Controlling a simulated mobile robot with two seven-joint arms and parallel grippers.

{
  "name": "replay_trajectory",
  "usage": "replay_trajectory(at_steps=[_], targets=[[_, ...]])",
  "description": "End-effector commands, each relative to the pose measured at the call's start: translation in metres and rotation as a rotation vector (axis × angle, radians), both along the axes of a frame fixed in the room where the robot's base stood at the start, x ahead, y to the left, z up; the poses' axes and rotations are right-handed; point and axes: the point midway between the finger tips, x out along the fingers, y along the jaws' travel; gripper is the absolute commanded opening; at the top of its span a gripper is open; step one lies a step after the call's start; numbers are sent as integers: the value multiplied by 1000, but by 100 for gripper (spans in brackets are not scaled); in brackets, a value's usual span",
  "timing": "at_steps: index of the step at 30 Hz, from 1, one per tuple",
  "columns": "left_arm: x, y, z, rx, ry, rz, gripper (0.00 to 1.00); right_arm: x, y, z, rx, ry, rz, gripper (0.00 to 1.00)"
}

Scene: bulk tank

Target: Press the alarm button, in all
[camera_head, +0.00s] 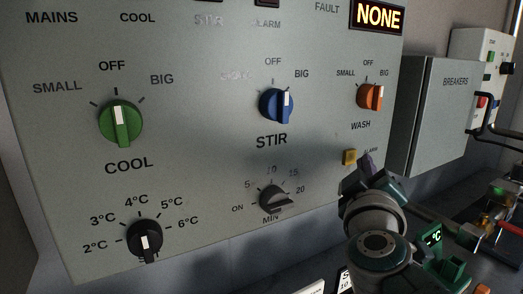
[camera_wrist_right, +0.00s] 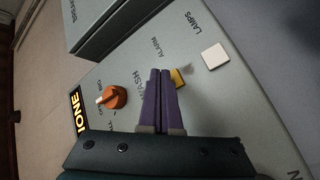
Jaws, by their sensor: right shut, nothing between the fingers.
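The yellow square alarm button (camera_head: 349,157) sits on the grey control panel (camera_head: 200,170), below the WASH label and beside the small ALARM label. In the right wrist view the button (camera_wrist_right: 178,77) is partly hidden behind the fingers. My right gripper (camera_head: 367,160) is shut and empty, with its purple fingers together. Its tips (camera_wrist_right: 160,72) point at the panel right beside the button, to its right in the head view. I cannot tell whether they touch it. My left gripper is in neither view.
The orange WASH knob (camera_head: 370,96) stands out above the button. The blue STIR knob (camera_head: 276,105) and the dark MIN dial (camera_head: 272,198) are to the left. The breaker box (camera_head: 440,115) projects at right. A white square button (camera_wrist_right: 215,56) lies by the LAMPS label.

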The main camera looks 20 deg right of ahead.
Motion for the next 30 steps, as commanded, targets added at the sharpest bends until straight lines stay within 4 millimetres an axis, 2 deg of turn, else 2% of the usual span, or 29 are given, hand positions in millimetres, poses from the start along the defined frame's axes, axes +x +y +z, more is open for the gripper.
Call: replay_trajectory(at_steps=[5, 12, 20, 30], targets=[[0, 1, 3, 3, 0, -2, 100, -2, 0, 1, 0, 1, -1, 0], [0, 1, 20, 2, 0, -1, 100, -25, -2, 3, -2, 4, 0, 0], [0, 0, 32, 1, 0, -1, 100, -47, -4, 1, 0, 1, 1, 0], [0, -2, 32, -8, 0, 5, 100, -50, -4, 0, -1, -1, 0, 0]])
